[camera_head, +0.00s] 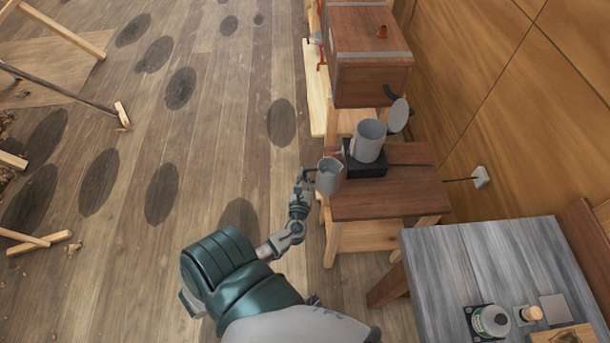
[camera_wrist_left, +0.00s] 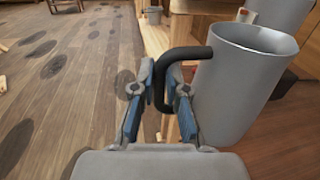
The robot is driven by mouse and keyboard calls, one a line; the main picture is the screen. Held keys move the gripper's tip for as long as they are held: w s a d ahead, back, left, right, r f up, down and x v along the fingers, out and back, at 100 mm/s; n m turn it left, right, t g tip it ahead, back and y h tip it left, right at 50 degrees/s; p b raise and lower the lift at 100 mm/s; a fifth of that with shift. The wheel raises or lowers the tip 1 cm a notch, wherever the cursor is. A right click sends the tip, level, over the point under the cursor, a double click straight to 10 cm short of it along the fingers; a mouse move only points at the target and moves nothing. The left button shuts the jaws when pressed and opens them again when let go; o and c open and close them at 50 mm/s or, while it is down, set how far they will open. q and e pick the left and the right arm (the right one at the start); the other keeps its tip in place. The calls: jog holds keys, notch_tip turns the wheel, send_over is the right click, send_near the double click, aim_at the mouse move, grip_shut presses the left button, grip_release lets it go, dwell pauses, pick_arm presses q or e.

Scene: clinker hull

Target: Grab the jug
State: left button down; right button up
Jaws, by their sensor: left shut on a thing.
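The jug (camera_head: 329,177) is a small grey metal vessel with a dark handle. In the head view it is upright at the left edge of the low wooden bench. My left gripper (camera_head: 307,178) reaches it from the left. In the left wrist view the jug (camera_wrist_left: 243,85) stands to the right, open at the top. My left gripper (camera_wrist_left: 160,95) is shut on its black handle, with a blue-padded finger on each side. Whether the jug's base touches anything is hidden. My right gripper is in neither view.
A larger grey pot (camera_head: 368,141) with a raised lid stands on a black base (camera_head: 364,164) just beyond the jug. The low wooden bench (camera_head: 390,200) has bare room to the right. A wooden cabinet (camera_head: 370,75) stands behind. A grey table (camera_head: 450,265) is at the lower right.

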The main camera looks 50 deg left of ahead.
pick_arm(q)
jog(key=shift+a, duration=0.3)
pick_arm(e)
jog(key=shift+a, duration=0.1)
pick_arm(q)
jog(key=shift+d, duration=0.15)
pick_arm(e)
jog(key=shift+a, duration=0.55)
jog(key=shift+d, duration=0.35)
